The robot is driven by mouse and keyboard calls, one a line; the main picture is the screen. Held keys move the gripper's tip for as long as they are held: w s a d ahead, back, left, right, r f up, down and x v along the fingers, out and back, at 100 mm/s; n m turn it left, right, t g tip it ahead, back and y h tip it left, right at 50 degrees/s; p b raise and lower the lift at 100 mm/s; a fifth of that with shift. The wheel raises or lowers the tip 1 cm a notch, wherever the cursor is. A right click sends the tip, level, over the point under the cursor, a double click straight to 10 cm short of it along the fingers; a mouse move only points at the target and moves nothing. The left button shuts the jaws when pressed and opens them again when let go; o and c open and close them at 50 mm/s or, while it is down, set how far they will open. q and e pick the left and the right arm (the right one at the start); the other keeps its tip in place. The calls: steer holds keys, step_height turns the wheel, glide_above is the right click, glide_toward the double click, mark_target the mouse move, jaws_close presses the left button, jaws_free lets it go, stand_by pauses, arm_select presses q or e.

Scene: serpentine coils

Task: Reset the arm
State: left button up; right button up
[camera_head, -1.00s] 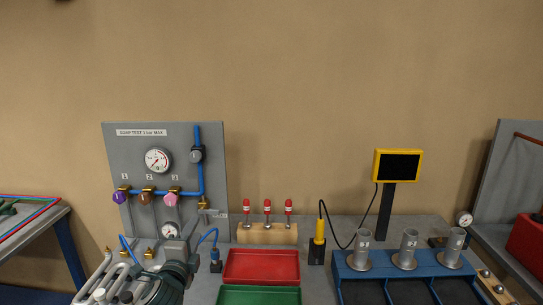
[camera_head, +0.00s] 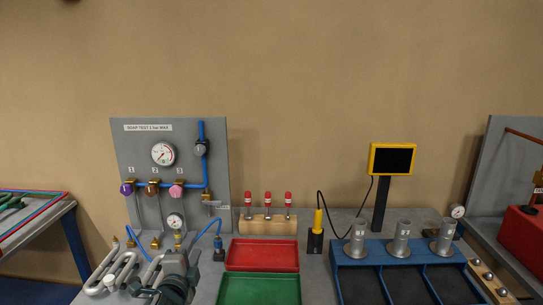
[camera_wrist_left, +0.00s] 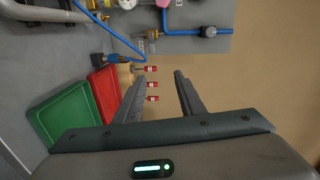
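My left gripper (camera_head: 168,290) is at the lower left of the head view, in front of the grey test panel (camera_head: 140,145) and beside the silver coiled tube (camera_head: 112,272). In the left wrist view its two fingers (camera_wrist_left: 160,78) stand apart with nothing between them. Beyond the fingers are red-topped pins (camera_wrist_left: 152,84) in a wooden block. My right gripper is not in view.
A red tray (camera_head: 262,254) and a green tray (camera_head: 260,290) lie right of the gripper. The blue rack (camera_head: 400,256) with metal cylinders and a yellow-framed screen (camera_head: 393,158) stand further right. Blue hoses (camera_head: 207,232) run close behind the gripper.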

arm_select(q)
steer(key=s+f+n+g, duration=0.7)
steer(key=s+f+n, duration=0.2)
steer(key=s+f, duration=1.3)
steer(key=s+a+f+n+g, duration=0.1)
steer(key=s+f+n+g, duration=0.2)
steer(key=s, duration=1)
steer(key=s+f+n+g, duration=0.3)
steer(key=s, duration=1.1)
step_height(320, 180, down, 31)
steer(key=g+b, duration=0.1)
steer(key=b, duration=0.4)
steer(key=s+a+f+b, duration=0.1)
steer(key=s+f+b, duration=0.1)
steer(key=s+f, duration=0.6)
steer(key=s+a+f+g+b, duration=0.1)
steer(key=s+f+b, duration=0.2)
steer(key=s+f, duration=0.6)
step_height(320, 180, down, 7)
steer(key=shift+s+a+f, duration=0.1)
steer(key=shift+s+a, duration=0.1)
steer(key=shift+s, duration=0.1)
